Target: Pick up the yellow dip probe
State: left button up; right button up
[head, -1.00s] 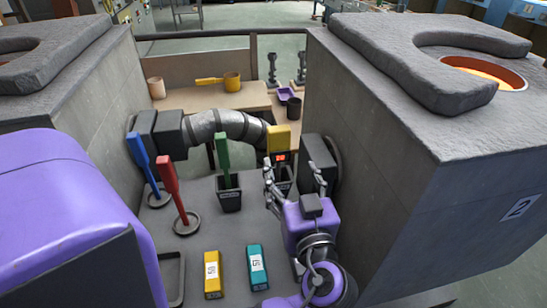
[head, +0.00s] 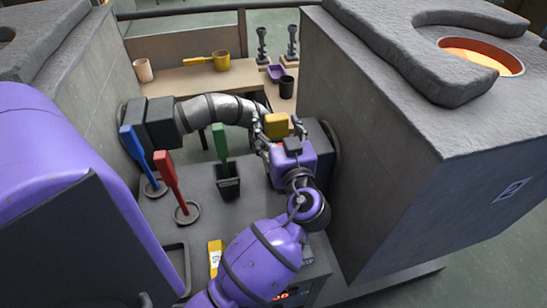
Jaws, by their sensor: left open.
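The yellow dip probe (head: 276,125) stands upright at the back of the dark bench; only its blocky yellow top shows, and my gripper hides the rest. My left gripper (head: 278,128) is open, with one finger at the left and one at the right of the yellow top. I cannot tell whether the fingers touch it. A green probe (head: 220,144) stands in a black holder (head: 228,186) to the left. A red probe (head: 166,175) and a blue probe (head: 137,148) lean in ring stands farther left. My right gripper is not in view.
Grey block furnaces flank the bench; the right one (head: 390,170) is close beside my gripper. A silver duct (head: 215,110) runs behind the probes. A yellow ladle (head: 221,61) rests on the rear table.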

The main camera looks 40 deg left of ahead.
pick_arm(q)
jog(key=shift+w+a+f, duration=0.1)
jog(key=shift+a, duration=0.05)
jog(key=c, duration=1.2)
